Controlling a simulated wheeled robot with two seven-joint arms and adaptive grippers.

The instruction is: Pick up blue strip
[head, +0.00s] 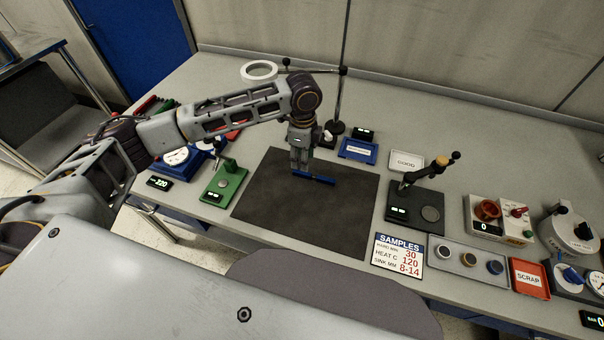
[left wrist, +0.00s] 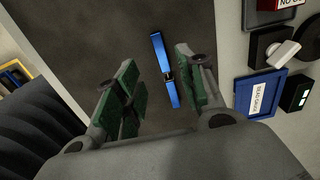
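The blue strip (head: 318,179) is a thin, narrow bar over the dark mat (head: 270,205), near its upper middle in the head view. My left gripper (head: 301,168) points down at the strip's left part. In the left wrist view the strip (left wrist: 159,52) runs lengthwise between the spread green-padded fingers of the left gripper (left wrist: 158,88), nearer the right finger. A dark band crosses the strip there. The fingers look open and apart from the strip; the exact height above it is hard to tell. My right gripper is out of view.
A green fixture (head: 225,180) stands left of the mat and a black press (head: 415,205) right of it. A blue tray (head: 358,150) and a thin upright stand (head: 338,105) are behind. A samples card (head: 399,256) lies at the front right. Most of the mat is clear.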

